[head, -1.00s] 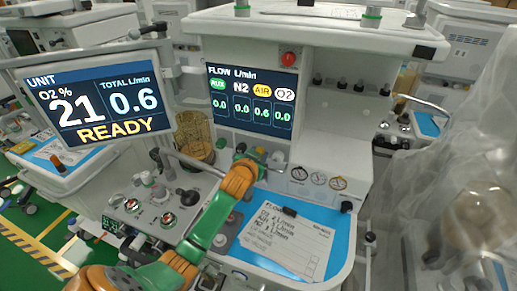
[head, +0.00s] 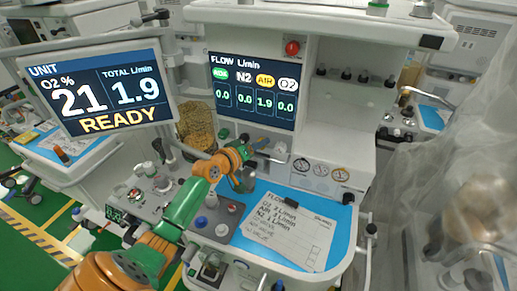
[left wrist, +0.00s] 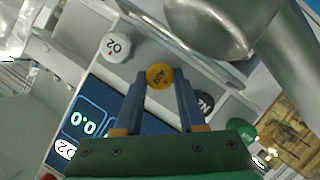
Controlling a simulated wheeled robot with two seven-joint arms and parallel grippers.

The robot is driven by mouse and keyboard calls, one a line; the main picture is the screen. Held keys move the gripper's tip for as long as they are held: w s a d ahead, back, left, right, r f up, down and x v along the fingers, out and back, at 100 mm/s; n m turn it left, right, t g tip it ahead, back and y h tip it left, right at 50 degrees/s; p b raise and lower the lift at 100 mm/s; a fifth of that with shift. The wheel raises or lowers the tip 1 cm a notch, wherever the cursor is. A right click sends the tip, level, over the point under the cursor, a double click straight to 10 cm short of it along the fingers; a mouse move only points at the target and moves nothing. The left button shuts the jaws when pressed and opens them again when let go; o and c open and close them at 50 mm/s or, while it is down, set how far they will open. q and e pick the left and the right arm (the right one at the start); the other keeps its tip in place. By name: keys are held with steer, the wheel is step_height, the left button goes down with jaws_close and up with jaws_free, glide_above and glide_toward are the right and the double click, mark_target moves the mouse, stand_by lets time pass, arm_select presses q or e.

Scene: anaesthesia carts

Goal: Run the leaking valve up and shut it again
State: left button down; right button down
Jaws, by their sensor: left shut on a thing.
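My left gripper (head: 258,158) reaches the knob row under the flow display. In the left wrist view its two fingers (left wrist: 160,92) are shut around the yellow AIR knob (left wrist: 159,76). The white O2 knob (left wrist: 115,47), the black N2 knob (left wrist: 203,103) and the green AUX knob (left wrist: 242,133) stand beside it, free. The flow display (head: 252,90) reads 1.9 under AIR and 0.0 under AUX, N2 and O2. The unit screen (head: 100,90) reads O2 21 %, total 1.9 L/min and READY. In the head view my gripper hides the AIR knob. My right gripper is not in view.
A paper card (head: 285,232) lies on the blue worktop mat (head: 250,205) below the knobs. Several round gauges (head: 321,169) sit to the right. A red button (head: 292,47) is above the display. Draped clear plastic (head: 465,190) fills the right side.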

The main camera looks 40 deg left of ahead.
arm_select(q)
steer(key=shift+a+f+n+t+h+b, duration=0.15)
steer(key=shift+n+t+h+b, duration=0.35)
steer(key=shift+n+b, duration=0.7)
steer(key=shift+c, duration=2.4)
jaws_free()
steer(key=v, duration=0.7)
steer(key=shift+s+b, duration=0.1)
steer(key=shift+b, duration=0.25)
